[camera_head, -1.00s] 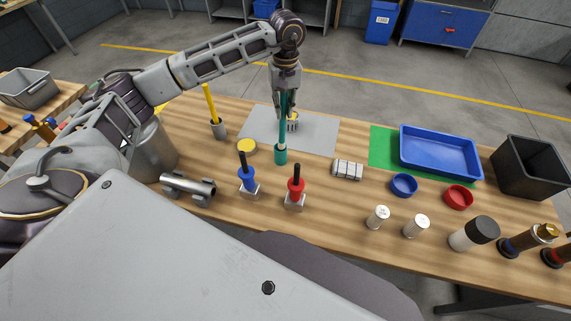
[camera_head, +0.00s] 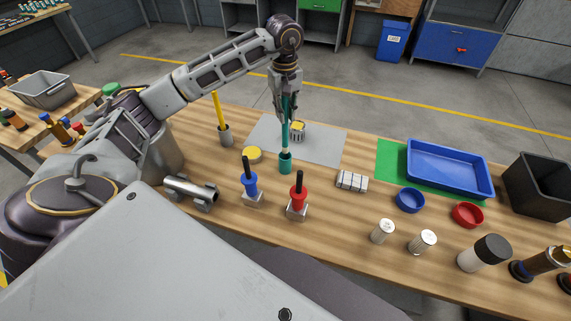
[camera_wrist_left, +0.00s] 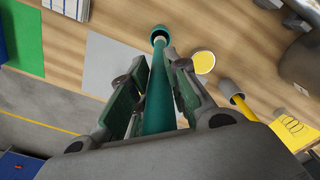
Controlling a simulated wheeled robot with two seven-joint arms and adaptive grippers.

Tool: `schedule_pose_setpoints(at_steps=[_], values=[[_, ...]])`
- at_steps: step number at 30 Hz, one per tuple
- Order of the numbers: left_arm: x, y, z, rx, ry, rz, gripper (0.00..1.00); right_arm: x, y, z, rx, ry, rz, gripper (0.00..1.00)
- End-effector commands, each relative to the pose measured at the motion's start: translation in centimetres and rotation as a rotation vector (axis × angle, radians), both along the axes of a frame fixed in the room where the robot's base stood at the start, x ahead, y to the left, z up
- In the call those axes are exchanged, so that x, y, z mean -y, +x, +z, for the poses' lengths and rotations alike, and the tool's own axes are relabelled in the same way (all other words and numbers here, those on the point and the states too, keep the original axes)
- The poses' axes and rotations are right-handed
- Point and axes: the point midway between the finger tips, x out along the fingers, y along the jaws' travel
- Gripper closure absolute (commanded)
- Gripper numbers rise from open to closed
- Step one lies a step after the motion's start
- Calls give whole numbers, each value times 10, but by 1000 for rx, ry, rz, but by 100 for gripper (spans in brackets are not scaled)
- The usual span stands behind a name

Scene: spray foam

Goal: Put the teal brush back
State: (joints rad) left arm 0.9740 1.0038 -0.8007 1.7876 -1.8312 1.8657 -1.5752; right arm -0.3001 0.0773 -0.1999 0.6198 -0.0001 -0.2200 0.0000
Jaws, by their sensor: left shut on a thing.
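The teal brush (camera_head: 285,112) is upright, with its handle between the fingers of my left gripper (camera_head: 285,108), which is shut on it. Its pale lower end meets the mouth of a teal cup (camera_head: 285,164) on the wooden table; how deep it sits is hard to tell. In the left wrist view the brush (camera_wrist_left: 157,105) runs from between the fingers (camera_wrist_left: 155,95) toward the teal cup (camera_wrist_left: 160,36). My right gripper is in neither view.
A yellow brush (camera_head: 220,110) stands in a grey cup at left. A yellow disc (camera_head: 252,155), blue brush (camera_head: 250,185) and red brush (camera_head: 298,190) stand near the teal cup. An open can (camera_head: 298,132) stands on the grey mat (camera_head: 325,148) behind. A blue tray (camera_head: 450,168) is at right.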

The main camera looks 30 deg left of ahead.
Motion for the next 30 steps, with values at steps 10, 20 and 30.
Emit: schedule_pose_setpoints(at_steps=[10, 20, 30], values=[[0, -1, -33, -4, 0, 0, 100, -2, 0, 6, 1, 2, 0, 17], [0, 0, -61, 0, 0, 0, 100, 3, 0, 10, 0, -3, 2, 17], [0, 0, -63, -1, 0, 0, 100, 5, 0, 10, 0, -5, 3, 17]])
